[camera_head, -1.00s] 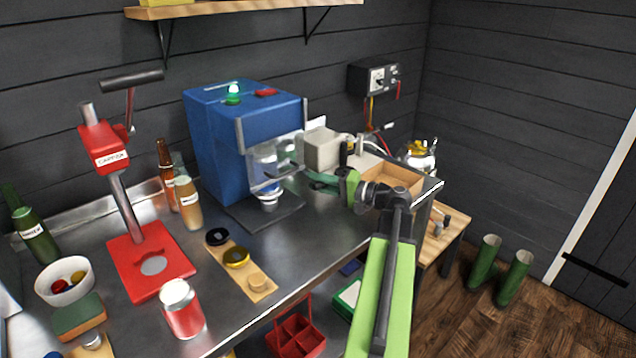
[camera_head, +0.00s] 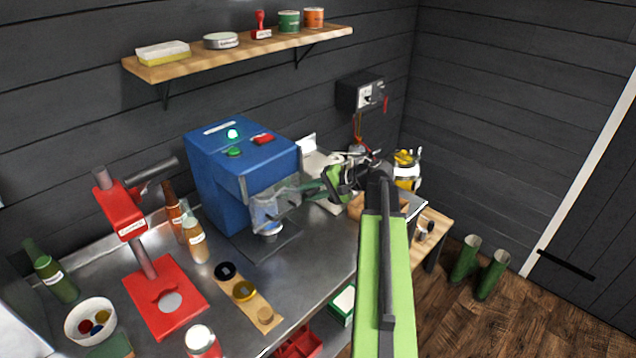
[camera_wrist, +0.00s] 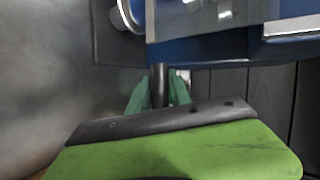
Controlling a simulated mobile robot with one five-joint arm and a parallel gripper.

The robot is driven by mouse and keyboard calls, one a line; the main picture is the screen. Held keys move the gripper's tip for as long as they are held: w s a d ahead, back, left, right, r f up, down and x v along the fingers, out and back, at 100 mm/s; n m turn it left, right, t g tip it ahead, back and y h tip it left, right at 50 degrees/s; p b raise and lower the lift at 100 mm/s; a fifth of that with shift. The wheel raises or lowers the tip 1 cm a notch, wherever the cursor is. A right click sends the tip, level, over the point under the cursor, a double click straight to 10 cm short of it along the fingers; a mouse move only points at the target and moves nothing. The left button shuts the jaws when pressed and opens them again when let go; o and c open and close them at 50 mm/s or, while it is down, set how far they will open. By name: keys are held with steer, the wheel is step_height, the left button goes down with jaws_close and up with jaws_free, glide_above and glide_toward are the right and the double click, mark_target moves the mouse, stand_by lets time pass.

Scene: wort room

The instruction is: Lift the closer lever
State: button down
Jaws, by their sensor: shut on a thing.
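The closer is the blue machine (camera_head: 240,165) at the back of the steel bench, with a clear guard at its front. Its dark lever (camera_wrist: 159,82) shows in the wrist view as a short rod near the blue body. My gripper (camera_wrist: 158,92) has its green fingers on both sides of this rod, shut on it. In the head view my gripper (camera_head: 312,190) is at the right front of the closer, where the lever's end is mostly hidden. A pale can (camera_head: 271,230) stands under the guard.
A red capper (camera_head: 165,298) and bottles (camera_head: 195,240) stand left. A wooden strip (camera_head: 264,316) with round pieces lies in front. A shelf (camera_head: 240,50) hangs above. Green boots (camera_head: 490,275) stand on the floor.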

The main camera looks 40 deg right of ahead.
steer(key=w+r+g+p, duration=0.1)
steer(key=r+p, duration=0.1)
steer(key=p, duration=0.1)
steer(key=w+r+g+p, duration=0.1)
steer(key=p, duration=0.3)
steer(key=w+r+m+g+h+p, duration=0.1)
steer(key=w+r+g+p, duration=0.1)
steer(key=p, duration=0.1)
steer(key=shift+w+a+r, duration=0.1)
steer(key=shift+a+r, duration=0.15)
steer(key=shift+r, duration=0.05)
steer(key=shift+w+a+r+g+p, duration=0.15)
steer(key=shift+w+g+p, duration=0.35)
steer(key=shift+p, duration=0.25)
steer(key=shift+w+a+r, duration=0.1)
steer(key=shift+w+r, duration=0.05)
steer(key=shift+w, duration=0.35)
steer(key=shift+w+r, duration=0.1)
steer(key=c, duration=1.2)
jaws_free()
steer(key=shift+c, duration=0.2)
steer(key=shift+p, duration=0.3)
